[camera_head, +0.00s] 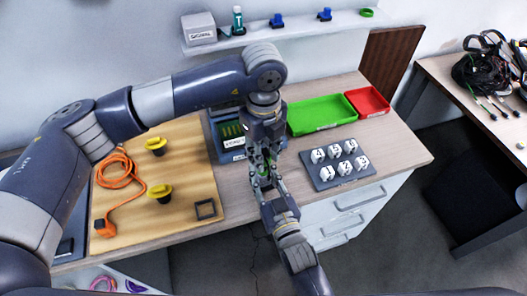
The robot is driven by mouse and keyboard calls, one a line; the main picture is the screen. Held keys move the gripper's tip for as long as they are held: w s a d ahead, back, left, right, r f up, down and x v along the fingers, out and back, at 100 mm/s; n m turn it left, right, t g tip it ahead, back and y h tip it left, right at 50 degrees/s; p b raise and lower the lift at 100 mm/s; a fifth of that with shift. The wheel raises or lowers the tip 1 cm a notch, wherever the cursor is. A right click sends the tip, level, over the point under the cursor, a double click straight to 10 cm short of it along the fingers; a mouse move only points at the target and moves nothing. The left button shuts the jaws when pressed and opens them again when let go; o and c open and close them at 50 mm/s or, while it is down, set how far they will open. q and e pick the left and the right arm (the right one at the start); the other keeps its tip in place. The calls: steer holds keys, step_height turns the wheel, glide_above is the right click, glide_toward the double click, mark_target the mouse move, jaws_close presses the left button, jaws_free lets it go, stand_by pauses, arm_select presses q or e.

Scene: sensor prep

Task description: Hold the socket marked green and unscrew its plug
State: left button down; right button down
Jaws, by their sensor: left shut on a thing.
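My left gripper (262,172) reaches down over the table's front part, just left of the cube tray. It is shut on a small part with a green patch, the green-marked socket (266,168), which is mostly hidden by the fingers. My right gripper (268,188) comes up from the bottom and meets the left one at this part. Their fingers overlap in the picture, so I cannot tell whether the right one is open or shut. The plug cannot be made out between the fingers.
A wooden board (185,220) with an orange cable (120,170) and two yellow-black knobs lies at left. Behind my grippers are a device with a green panel (230,130), a green tray (322,112) and a red tray (368,101). A dark tray of white cubes (345,181) stands close at right.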

mark_target(263, 152)
arm_select(q)
steer(key=shift+r, duration=2)
arm_select(e)
steer(key=c, duration=1.2)
jaws_free()
steer(key=shift+o, duration=0.2)
steer(key=shift+s, duration=0.1)
